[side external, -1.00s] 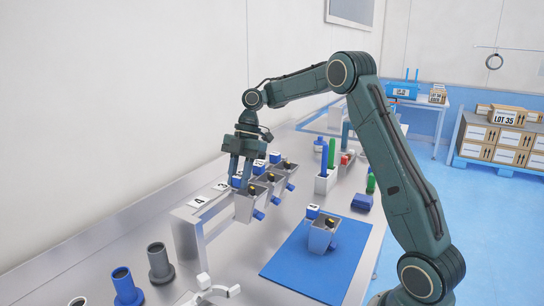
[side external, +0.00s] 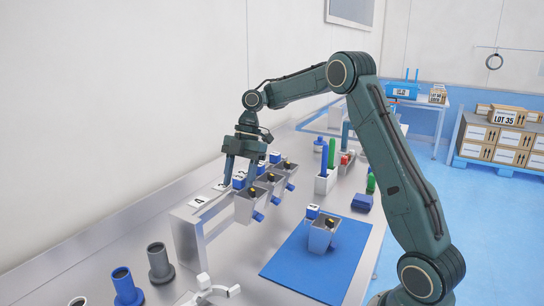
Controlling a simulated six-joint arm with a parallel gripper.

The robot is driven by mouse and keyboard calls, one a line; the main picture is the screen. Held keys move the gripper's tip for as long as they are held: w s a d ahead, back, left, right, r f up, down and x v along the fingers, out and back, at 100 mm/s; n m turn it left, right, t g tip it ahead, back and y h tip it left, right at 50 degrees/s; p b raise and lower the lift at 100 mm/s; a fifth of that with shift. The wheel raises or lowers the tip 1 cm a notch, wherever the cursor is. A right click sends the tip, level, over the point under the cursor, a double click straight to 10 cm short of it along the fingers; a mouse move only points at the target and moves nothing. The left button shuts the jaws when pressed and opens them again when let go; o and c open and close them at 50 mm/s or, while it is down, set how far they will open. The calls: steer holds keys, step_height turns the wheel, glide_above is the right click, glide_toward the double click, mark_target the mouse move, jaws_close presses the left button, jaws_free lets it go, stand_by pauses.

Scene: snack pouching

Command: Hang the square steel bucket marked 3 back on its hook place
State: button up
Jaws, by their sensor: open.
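A square steel bucket (side external: 248,208) hangs at the front of the steel rack (side external: 189,240), nearest in the row. Its blue tab with a white top (side external: 239,179) shows between my fingers; I cannot read its number. My gripper (side external: 240,182) is open, with its fingers apart on either side of that tab. Whether a finger still touches it is unclear. Two similar buckets hang beyond it, a middle one (side external: 269,187) and a far one (side external: 287,172).
Another steel bucket (side external: 321,238) stands on the blue mat (side external: 300,267). The rack's near end, by the plate marked 4 (side external: 198,201), is empty. Grey (side external: 160,265) and blue (side external: 126,288) cups stand at front left. A white bin (side external: 326,183) stands behind the mat.

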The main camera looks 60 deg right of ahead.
steer(key=shift+r, duration=0.1)
steer(key=shift+r, duration=1.2)
steer(key=shift+s+r, duration=0.1)
steer(key=shift+r, duration=0.1)
steer(key=s+a, duration=0.4)
steer(key=s, duration=0.5)
steer(key=s+a, duration=0.5)
steer(key=s, duration=0.4)
steer(key=shift+a+r, duration=0.25)
steer(key=shift+r, duration=0.2)
